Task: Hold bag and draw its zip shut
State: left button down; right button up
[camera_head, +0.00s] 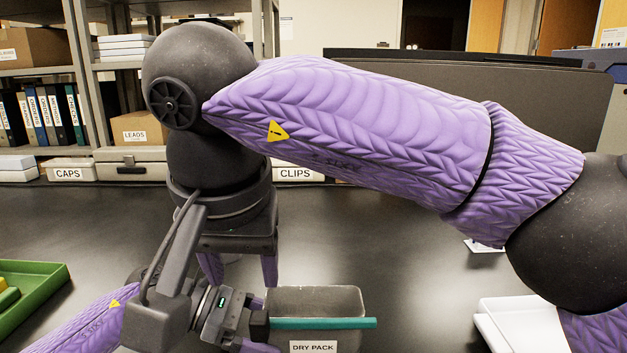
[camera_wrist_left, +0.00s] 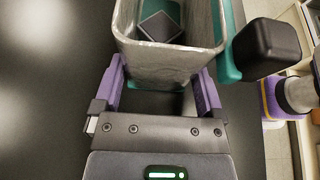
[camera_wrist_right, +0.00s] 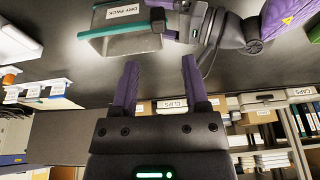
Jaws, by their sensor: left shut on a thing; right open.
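The clear bag (camera_head: 318,300) labelled DRY PACK stands at the bottom centre of the head view, with a teal zip strip (camera_head: 325,323) along it. A black block, seemingly the zip slider (camera_wrist_left: 265,50), sits at the strip's end nearest my left gripper. My left gripper (camera_wrist_left: 160,75) is shut on the bag, one finger on each side. The bag's mouth gapes, with a dark square item (camera_wrist_left: 160,27) inside. My right gripper (camera_wrist_right: 160,63) is open and empty, fingers pointing down behind the left gripper, apart from the bag (camera_wrist_right: 125,43) and slider.
A green tray (camera_head: 45,275) lies at the left and a white tray (camera_head: 490,315) at the right. Shelves with boxes and binders stand at the back left. My right arm crosses above the table and hides much of the middle. Dark bare tabletop surrounds the bag.

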aim_at(258, 320)
jog(key=x, duration=1)
jog(key=shift+w+d, duration=0.1)
jog(key=shift+d, duration=0.1)
grip_shut()
dwell(1.1)
